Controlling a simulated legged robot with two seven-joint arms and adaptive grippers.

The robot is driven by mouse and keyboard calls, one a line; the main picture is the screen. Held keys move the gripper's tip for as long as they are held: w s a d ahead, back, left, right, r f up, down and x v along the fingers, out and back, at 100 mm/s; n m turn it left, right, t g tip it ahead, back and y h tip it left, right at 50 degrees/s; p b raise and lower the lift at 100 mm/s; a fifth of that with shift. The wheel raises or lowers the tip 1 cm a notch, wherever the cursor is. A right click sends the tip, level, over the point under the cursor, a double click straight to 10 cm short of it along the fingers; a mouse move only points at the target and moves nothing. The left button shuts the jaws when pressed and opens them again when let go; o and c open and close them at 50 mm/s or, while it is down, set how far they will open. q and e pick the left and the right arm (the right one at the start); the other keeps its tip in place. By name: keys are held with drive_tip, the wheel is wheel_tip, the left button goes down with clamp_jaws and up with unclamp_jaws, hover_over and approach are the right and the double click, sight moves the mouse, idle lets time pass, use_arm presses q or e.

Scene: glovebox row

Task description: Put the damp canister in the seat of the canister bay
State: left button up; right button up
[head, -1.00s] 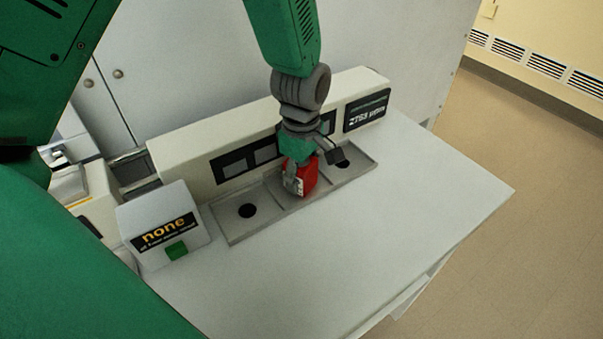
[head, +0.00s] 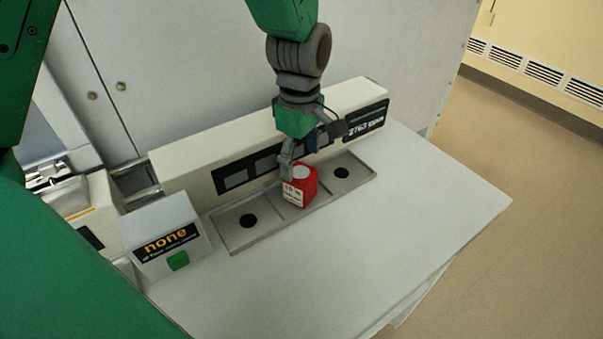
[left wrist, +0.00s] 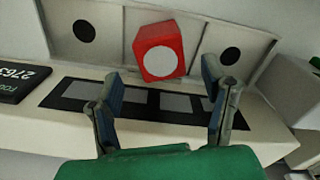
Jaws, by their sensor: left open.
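The canister (head: 301,186) is a red block with a white round top and a white label. It stands upright in the middle of the shallow tray of the canister bay (head: 232,243), between two dark round holes. My left gripper (head: 311,160) is open just above and behind the canister, apart from it as far as I can tell. In the left wrist view the canister (left wrist: 160,52) lies beyond the spread fingers (left wrist: 165,105), with nothing between them. The seat under the canister is hidden. My right gripper is not in view.
A cream housing (head: 180,165) with dark windows and a label plate (head: 366,120) runs behind the tray. A grey box (head: 160,232) reading "none", with a green button (head: 178,261), stands at the left. The front and right of the white tabletop (head: 400,235) are clear.

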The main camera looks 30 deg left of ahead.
sight(298, 172)
use_arm(q)
drive_tip(key=r, duration=0.2)
drive_tip(key=a+r, duration=0.1)
drive_tip(key=r, duration=0.1)
drive_tip(key=shift+r, duration=0.1)
drive_tip(key=shift+d, duration=0.1)
drive_tip(key=shift+d, duration=0.25)
drive_tip(key=shift+s, duration=0.1)
